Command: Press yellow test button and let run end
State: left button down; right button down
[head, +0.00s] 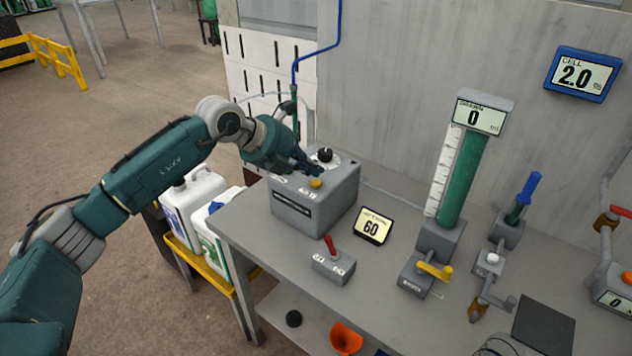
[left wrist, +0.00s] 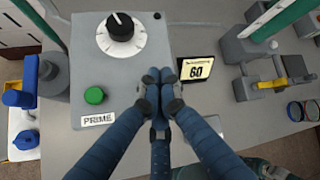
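The yellow button (head: 316,183) sits on top of a grey control box (head: 300,212) at the left end of the bench. In the left wrist view the box top (left wrist: 83,55) shows a green button (left wrist: 94,96) labelled PRIME and a black dial (left wrist: 120,27). The yellow button is not visible there; my fingers cover part of the box. My left gripper (head: 314,170) is above the box, close behind the yellow button. In the left wrist view its fingers (left wrist: 160,76) are drawn together with nothing seen between them. My right gripper is not in view.
A small display (head: 372,226) reading 60 and a red-lever box (head: 333,266) stand right of the box. Farther right are a green column (head: 462,180) under a display reading 0 and a yellow-handled valve (head: 436,270). A wall display (head: 582,75) reads 2.0.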

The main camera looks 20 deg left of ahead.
aim_at(313, 182)
pick_arm(q)
jog(key=shift+f, duration=0.1)
dwell(0.8)
jog(key=shift+f+b, duration=0.3)
jog(key=shift+b, duration=0.05)
jog(key=shift+f+b, duration=0.4)
jog(key=shift+f, duration=0.15)
dwell(0.5)
dwell(0.4)
jog(key=shift+r+p, duration=0.6)
jog(key=shift+r, duration=0.4)
jog(key=shift+r+p, duration=1.6)
jog(key=shift+r, duration=0.9)
